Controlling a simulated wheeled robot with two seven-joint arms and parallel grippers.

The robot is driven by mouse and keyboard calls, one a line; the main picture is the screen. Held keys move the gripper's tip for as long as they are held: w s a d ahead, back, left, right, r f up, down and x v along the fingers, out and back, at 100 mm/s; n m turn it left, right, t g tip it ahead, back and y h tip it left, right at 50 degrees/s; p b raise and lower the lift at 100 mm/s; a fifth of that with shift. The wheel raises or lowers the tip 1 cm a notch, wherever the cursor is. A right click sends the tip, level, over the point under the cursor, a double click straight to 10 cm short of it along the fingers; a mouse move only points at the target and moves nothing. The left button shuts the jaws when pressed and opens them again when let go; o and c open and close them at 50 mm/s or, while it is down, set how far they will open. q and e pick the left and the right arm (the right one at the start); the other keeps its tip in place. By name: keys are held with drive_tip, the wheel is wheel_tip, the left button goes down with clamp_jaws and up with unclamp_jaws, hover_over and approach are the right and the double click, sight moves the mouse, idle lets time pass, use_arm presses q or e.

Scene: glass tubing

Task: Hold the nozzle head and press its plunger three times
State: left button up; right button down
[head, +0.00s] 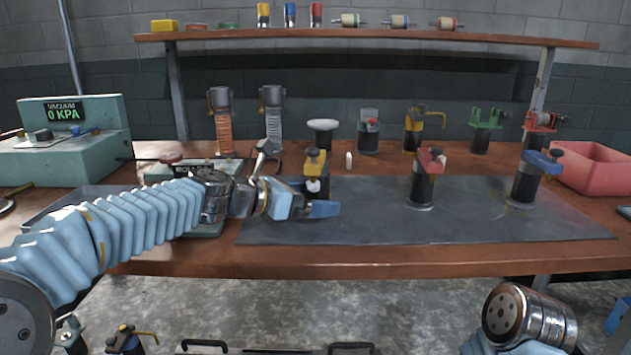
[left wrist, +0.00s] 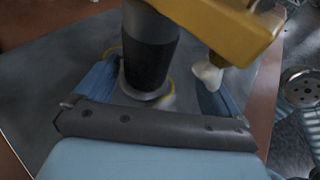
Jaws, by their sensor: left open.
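A yellow-headed nozzle head (head: 316,160) on a black cylindrical body stands on the dark mat (head: 470,230), with a dark knob on top and a white tip below the yellow part. My left gripper (head: 312,200) is open and low beside it. In the left wrist view, the black body (left wrist: 150,50) stands between the spread blue fingers of my left gripper (left wrist: 155,90). The yellow head (left wrist: 220,25) is above, and the white tip (left wrist: 207,72) hangs close to the right finger. I cannot tell whether either finger touches it. My right gripper is not in view.
Similar red-headed (head: 431,165) and blue-headed (head: 541,165) units stand to the right on the mat. A teal vacuum box (head: 75,150) is at the left and a pink bin (head: 595,170) at the right. The front of the mat between is clear.

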use_arm(q)
drive_tip(key=c, duration=1.2)
idle(1.3)
